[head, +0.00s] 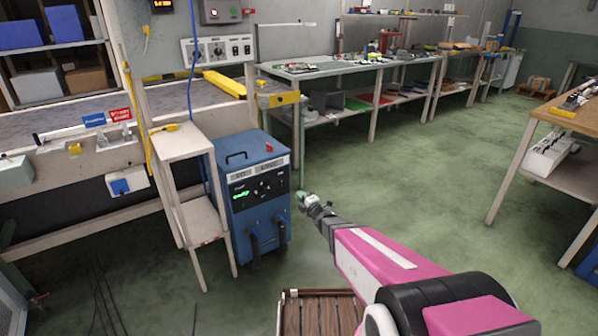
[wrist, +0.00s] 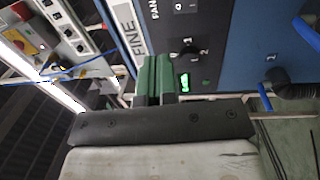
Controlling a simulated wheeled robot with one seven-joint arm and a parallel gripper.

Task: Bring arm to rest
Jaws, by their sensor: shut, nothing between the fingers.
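My arm (head: 385,262), pink and black, reaches from the lower right of the head view toward the middle. My gripper (head: 303,196) is at its end, in front of and to the right of a blue machine (head: 262,170) with a green lit display. In the wrist view the green fingers of my gripper (wrist: 154,78) are together with nothing between them. The blue machine's dark front panel (wrist: 190,30), with a knob and a green display, fills the area behind them. I cannot tell the exact gap between fingers and panel.
A small beige stand (head: 184,145) is left of the machine. A wooden slatted pallet (head: 318,312) lies on the floor below my arm. Workbenches (head: 350,66) line the back, and another table (head: 560,112) is at the right. The green floor between them is clear.

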